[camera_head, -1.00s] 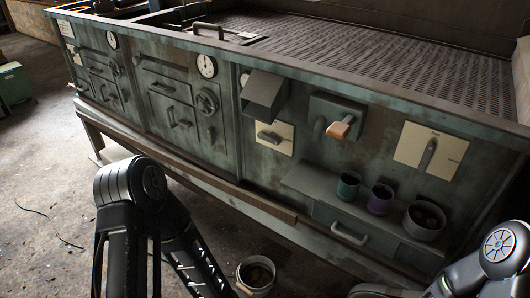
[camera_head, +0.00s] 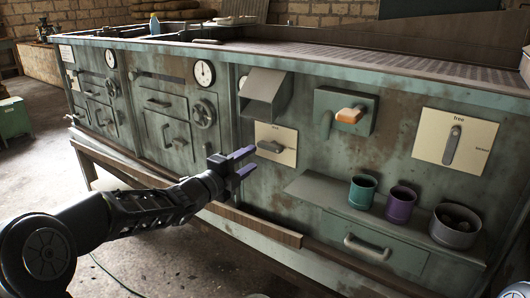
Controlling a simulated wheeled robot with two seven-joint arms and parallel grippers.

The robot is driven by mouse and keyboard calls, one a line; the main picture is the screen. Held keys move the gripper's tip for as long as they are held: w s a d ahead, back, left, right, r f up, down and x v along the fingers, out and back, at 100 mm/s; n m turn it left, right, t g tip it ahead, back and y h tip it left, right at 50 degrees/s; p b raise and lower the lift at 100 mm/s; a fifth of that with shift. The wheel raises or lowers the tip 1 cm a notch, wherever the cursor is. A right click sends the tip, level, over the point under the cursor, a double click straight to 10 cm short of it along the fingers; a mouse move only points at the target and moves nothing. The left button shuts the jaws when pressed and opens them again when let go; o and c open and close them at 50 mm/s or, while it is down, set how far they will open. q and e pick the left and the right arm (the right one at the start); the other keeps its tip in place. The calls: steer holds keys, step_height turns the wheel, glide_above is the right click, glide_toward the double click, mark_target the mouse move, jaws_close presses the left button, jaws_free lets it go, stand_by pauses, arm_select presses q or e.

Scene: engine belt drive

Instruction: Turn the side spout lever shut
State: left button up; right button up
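A teal spout box (camera_head: 331,103) is fixed to the front of the green metal cabinet, with a curved spout pipe (camera_head: 326,124) hanging down. Its short lever has an orange handle (camera_head: 350,115) that sticks out to the right of the pipe, roughly level. My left gripper (camera_head: 246,161) is left of and below this lever, apart from it. Its two purple fingers are spread and empty, pointing right near a cream plate with a small dark lever (camera_head: 270,146). My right gripper is out of view.
A grey hood (camera_head: 264,92) juts out left of the spout box. A shelf (camera_head: 318,187) below holds a teal cup (camera_head: 362,191), a purple cup (camera_head: 400,204) and a grey pot (camera_head: 454,226). A plate with an upright lever (camera_head: 452,145) is at right.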

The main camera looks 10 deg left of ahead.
mark_target(268, 148)
arm_select(q)
steer(key=shift+x, duration=3.95)
steer(key=shift+c, duration=0.2)
jaws_close()
steer(key=shift+f, duration=0.1)
